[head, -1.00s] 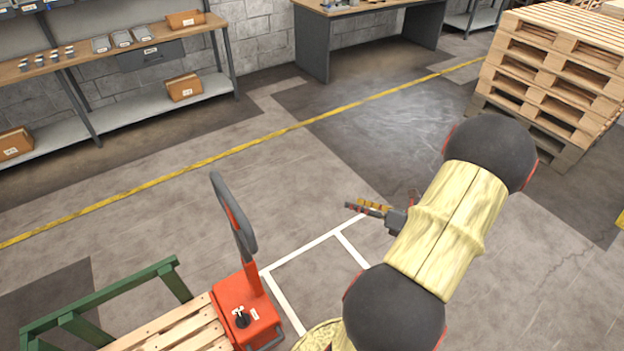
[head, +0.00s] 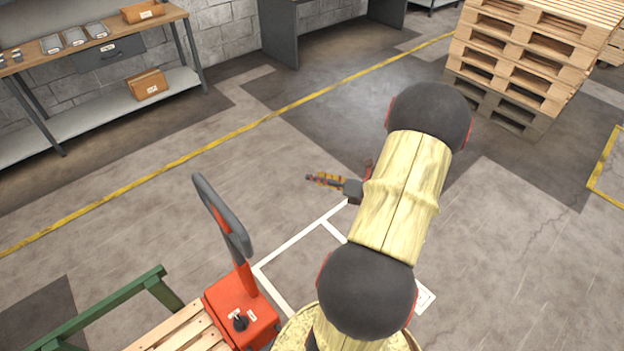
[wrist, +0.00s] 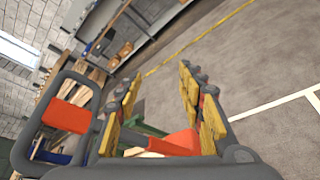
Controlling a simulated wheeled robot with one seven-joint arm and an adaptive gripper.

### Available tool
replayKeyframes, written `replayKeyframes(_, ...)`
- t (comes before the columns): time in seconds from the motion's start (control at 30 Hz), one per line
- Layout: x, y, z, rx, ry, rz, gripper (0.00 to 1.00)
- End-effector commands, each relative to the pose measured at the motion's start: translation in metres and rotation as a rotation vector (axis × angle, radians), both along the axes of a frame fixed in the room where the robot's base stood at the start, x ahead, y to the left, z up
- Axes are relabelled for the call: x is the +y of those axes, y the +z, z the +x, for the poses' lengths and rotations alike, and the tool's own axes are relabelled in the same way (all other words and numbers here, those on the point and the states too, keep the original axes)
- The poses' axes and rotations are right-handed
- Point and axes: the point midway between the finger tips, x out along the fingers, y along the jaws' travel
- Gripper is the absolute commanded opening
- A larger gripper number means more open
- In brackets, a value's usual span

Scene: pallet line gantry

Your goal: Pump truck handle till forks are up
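The pallet truck (head: 238,303) is red and stands at the lower left of the head view. Its handle (head: 225,222) is a dark grey loop on a red shaft, raised and leaning. My gripper (head: 322,181) is to the right of the handle and apart from it, with nothing between its fingers. In the wrist view its yellow-padded fingers (wrist: 160,95) are spread open. The handle loop (wrist: 48,120) shows there at the left, outside the fingers, and part of the red truck body (wrist: 180,143) shows between and behind them. The forks are not visible.
A wooden slatted pallet (head: 180,330) and a green frame (head: 110,308) adjoin the truck's left. A shelf bench (head: 110,50) stands along the wall. A tall pallet stack (head: 530,60) is at upper right.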

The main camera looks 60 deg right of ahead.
Motion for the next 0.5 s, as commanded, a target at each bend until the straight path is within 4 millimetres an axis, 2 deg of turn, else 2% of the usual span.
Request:
replayKeyframes(0.1,0.001,-0.006,0.015,0.0,0.003,0.0,0.39)
replayKeyframes(0.2,0.0,-0.007,0.022,-0.001,0.002,0.001,0.39)
replayKeyframes(0.5,0.0,-0.007,0.026,0.0,0.0,0.001,0.39)
